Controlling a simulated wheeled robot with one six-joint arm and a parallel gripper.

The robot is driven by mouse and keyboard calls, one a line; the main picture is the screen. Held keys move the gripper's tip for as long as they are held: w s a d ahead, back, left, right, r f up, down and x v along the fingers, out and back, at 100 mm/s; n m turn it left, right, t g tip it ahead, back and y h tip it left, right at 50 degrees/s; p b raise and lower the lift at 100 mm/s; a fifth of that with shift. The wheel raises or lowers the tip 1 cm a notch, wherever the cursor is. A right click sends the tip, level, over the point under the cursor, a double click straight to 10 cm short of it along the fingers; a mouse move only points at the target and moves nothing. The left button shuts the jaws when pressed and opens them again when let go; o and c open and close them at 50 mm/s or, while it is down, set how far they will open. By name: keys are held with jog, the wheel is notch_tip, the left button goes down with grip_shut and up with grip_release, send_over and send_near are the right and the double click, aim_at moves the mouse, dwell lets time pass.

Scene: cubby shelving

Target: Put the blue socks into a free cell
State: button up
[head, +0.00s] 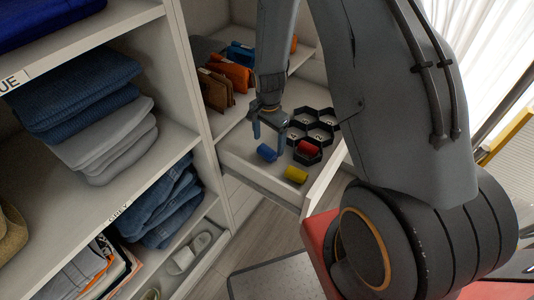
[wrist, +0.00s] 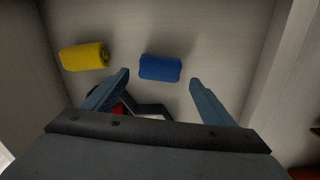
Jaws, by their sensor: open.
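The blue socks (head: 267,153) are a small roll lying on the floor of the open drawer, left of the black hexagonal cells (head: 315,127). In the wrist view the blue socks (wrist: 160,67) lie just beyond my fingertips, between their lines and apart from them. My gripper (head: 269,128) is open and empty, pointing down above the drawer; its two fingers also show in the wrist view (wrist: 160,82). A red roll (head: 307,148) sits in a front cell. Several other cells look empty, though my arm and gripper hide part of them.
A yellow roll (head: 296,174) lies loose in the drawer near its front. The drawer walls (head: 262,183) surround the rolls closely. Wallets (head: 230,76) stand on the shelf behind. Shelves with folded clothes (head: 75,90) rise at the left.

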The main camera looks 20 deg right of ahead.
aim_at(268, 148)
jog(key=shift+s+a+f+p, duration=0.1)
jog(key=shift+f+p, duration=0.2)
jog(key=shift+f, duration=1)
jog(key=shift+s+a+f+p, duration=0.1)
jog(key=shift+f+p, duration=0.15)
jog(key=shift+f, duration=1.05)
jog(key=c, duration=1.1)
